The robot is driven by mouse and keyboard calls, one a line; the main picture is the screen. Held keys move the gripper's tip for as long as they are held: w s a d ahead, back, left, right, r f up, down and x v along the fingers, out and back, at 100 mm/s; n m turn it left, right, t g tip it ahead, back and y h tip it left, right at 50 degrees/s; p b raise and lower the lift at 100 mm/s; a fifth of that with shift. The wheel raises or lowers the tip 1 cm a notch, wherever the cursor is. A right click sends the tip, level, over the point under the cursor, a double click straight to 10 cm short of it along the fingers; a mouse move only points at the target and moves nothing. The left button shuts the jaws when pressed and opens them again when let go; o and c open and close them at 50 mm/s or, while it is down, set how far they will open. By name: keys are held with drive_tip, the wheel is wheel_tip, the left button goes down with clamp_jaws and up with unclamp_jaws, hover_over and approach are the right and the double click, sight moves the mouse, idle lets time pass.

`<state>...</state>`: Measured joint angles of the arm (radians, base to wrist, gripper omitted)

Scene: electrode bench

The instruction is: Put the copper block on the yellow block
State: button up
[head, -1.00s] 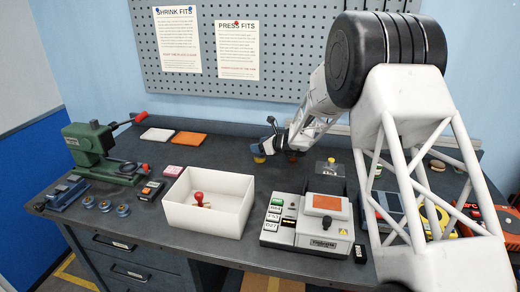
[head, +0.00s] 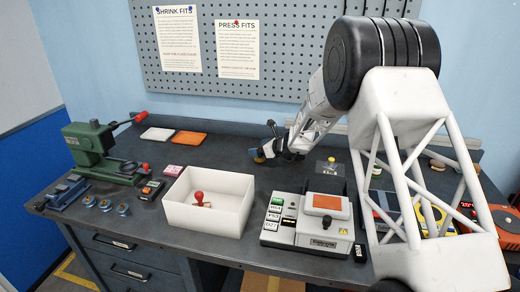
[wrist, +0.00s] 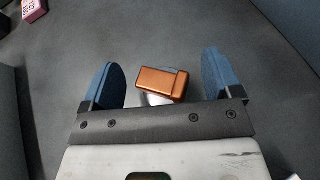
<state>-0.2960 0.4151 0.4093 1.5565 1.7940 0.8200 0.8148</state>
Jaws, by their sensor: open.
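The copper block (wrist: 162,83) lies between my spread blue fingers in the wrist view, nearer the middle than either finger and apart from both. A pale round patch shows under its near side. My gripper (head: 270,140) is open and low over the back middle of the bench in the head view. I cannot make out the yellow block in the wrist view.
A white open box (head: 181,216) holding a red-handled stamp stands in front. A grey device with an orange top (head: 327,202) is to its right. A small clear plate with a yellow knob (head: 331,160) lies right of my gripper.

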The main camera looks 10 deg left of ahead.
drive_tip(key=shift+r, duration=0.2)
drive_tip(key=shift+s+d+r, duration=0.2)
drive_tip(key=shift+d, duration=0.35)
drive_tip(key=v, duration=1)
drive_tip(key=shift+d+r, duration=0.2)
drive_tip(key=shift+d, duration=0.1)
drive_tip(key=shift+s, duration=0.1)
